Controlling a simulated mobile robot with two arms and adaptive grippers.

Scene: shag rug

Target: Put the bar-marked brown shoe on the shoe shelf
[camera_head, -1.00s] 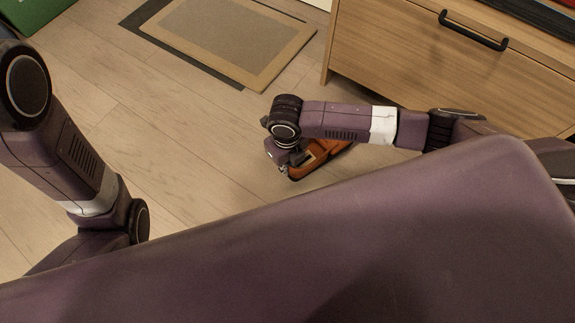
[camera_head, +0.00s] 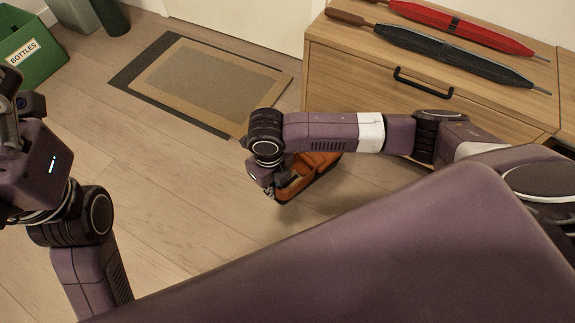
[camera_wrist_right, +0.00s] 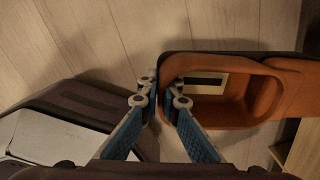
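The brown shoe (camera_head: 318,166) is orange-brown, below my right forearm in the head view. In the right wrist view the shoe (camera_wrist_right: 255,118) shows its open top and a pale patch with a dark bar inside. My right gripper (camera_wrist_right: 162,88) has one finger outside and one inside the shoe's end wall, closed on that wall. In the head view the right gripper (camera_head: 268,188) is partly hidden by its wrist. The shoe seems to be off the floor, with a shadow beside it. My left gripper is cut off at the left edge, its fingers unclear. I cannot identify the shoe shelf.
A wooden drawer cabinet (camera_head: 350,75) stands at the back right, with a red umbrella (camera_head: 460,25) and a black umbrella (camera_head: 440,52) on top. A tan doormat (camera_head: 205,85) lies on the floor. A green bottles crate (camera_head: 30,50) is at top left. Floor between is clear.

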